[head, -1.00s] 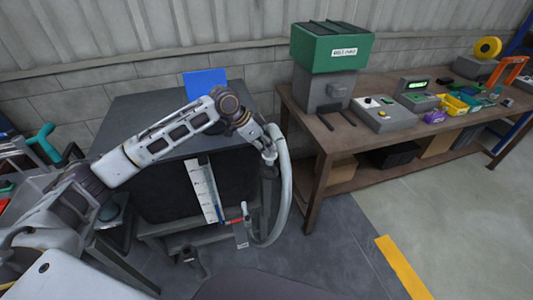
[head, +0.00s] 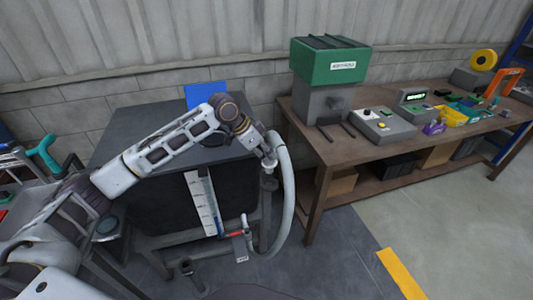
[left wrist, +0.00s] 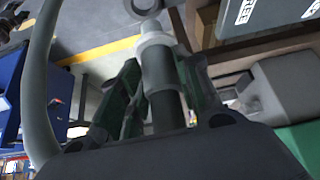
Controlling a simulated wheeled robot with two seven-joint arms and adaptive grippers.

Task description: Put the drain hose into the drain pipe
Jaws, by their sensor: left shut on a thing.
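The drain hose (head: 287,195) is a pale grey tube that loops down from my left gripper to a valve fitting with a red handle low on the tank's front. My left gripper (head: 268,160) is shut on the hose near its upper end, right of the dark tank. In the left wrist view the gripper's green-padded fingers flank a dark tube with a grey collar (left wrist: 158,65), and the hose (left wrist: 38,90) curves past at the left. A short dark upright pipe (head: 187,270) stands on the floor below and left, apart from the hose; it appears to be the drain pipe. My right gripper is out of view.
The dark tank on a metal stand (head: 160,205) has a white gauge strip (head: 203,205) in front. A brown workbench (head: 330,150) with a green-topped machine (head: 330,62) and electronics stands at the right. Open floor with a yellow stripe (head: 402,272) lies at front right.

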